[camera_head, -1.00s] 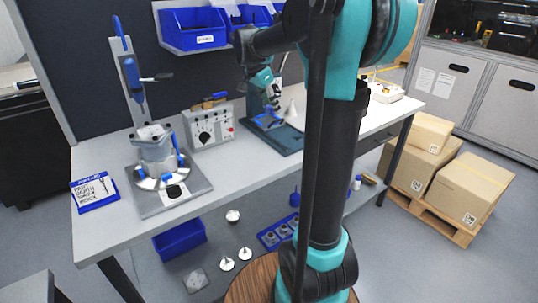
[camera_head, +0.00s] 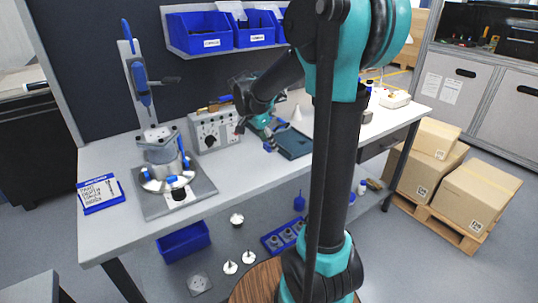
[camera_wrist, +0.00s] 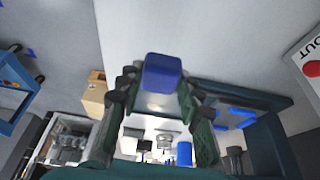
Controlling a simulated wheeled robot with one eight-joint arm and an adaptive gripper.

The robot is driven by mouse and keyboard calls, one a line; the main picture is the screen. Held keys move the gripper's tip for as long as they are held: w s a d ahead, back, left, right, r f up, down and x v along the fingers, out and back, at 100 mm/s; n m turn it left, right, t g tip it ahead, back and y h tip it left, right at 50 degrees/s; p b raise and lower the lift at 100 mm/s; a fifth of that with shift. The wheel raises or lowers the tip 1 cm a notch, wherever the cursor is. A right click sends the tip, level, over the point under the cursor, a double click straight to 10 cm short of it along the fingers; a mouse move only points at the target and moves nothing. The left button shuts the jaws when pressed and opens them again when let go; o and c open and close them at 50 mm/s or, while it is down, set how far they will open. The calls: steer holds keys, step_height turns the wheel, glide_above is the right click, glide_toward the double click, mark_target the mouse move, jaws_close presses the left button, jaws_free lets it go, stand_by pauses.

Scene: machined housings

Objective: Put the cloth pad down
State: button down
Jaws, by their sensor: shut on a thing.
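The cloth pad appears as a small blue block (camera_wrist: 162,72) at the tips of my gripper (camera_wrist: 155,90) in the wrist view. The fingers stand on both sides of it and are shut on it. In the head view my gripper (camera_head: 266,134) is low over the bench, just left of the dark teal fixture (camera_head: 297,144), with a bit of the blue pad (camera_head: 269,147) showing below it. Pale bench top lies beyond the pad in the wrist view. I cannot tell whether the pad touches the bench.
A grey control box (camera_head: 215,129) stands left of my gripper. Farther left are a clamp stand on a plate (camera_head: 207,190) and a blue-edged card (camera_head: 100,193). A white cone (camera_head: 297,113) stands behind. The front bench strip (camera_head: 245,170) is clear.

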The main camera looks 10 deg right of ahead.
mark_target(269, 162)
steer(key=shift+f, duration=2.5)
steer(key=shift+f, duration=0.1)
steer(key=c, duration=1)
jaws_free()
steer(key=v, duration=1.2)
steer(key=shift+s+d, duration=0.1)
